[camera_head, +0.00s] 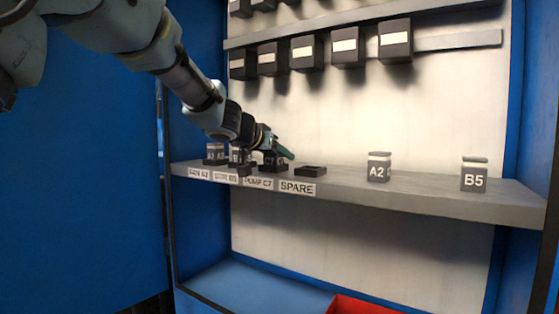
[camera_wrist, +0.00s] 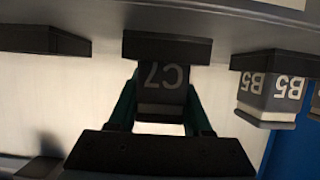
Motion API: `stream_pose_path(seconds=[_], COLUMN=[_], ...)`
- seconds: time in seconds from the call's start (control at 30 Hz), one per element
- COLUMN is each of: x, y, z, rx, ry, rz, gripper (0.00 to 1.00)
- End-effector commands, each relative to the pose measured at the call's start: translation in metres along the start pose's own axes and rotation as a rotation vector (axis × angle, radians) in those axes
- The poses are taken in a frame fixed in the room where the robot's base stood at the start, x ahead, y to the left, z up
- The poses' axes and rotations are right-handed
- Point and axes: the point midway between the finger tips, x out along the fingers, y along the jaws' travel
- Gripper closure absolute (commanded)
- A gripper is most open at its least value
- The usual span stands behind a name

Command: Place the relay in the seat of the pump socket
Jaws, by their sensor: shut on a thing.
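The grey relay marked C7 (camera_wrist: 162,85) is between the green fingers of my gripper (camera_wrist: 161,92), which is shut on it. In the upside-down wrist view its lettered end meets the dark block of the pump socket (camera_wrist: 166,48). I cannot tell whether it is fully down in the seat. In the head view my gripper (camera_head: 275,150) is at the shelf with the relay (camera_head: 268,158), above the PUMP C7 label (camera_head: 259,183). My gripper partly hides the socket there.
The empty spare socket (camera_head: 311,171) is just right of the pump socket. Relays A2 (camera_head: 215,152) and B5 (camera_wrist: 270,92) stand in sockets on the other side. Loose relays A2 (camera_head: 378,168) and B5 (camera_head: 474,175) stand farther right on the shelf (camera_head: 425,196). Black boxes (camera_head: 395,40) hang above.

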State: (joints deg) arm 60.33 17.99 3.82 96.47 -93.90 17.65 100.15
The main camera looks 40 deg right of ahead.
Motion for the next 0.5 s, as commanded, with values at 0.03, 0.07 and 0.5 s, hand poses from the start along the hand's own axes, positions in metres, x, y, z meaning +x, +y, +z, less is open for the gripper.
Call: stream_pose_path(seconds=[0.03, 0.07, 0.5], x=[0.0, -0.0001, -0.0002], y=[0.0001, 0.0, 0.0001], z=[0.0003, -0.0001, -0.0003], rx=[0.0, 0.0, 0.001], ry=[-0.001, -0.001, -0.001], rz=[0.0, 0.0, 0.0], gripper=[1.0, 1.0, 0.21])
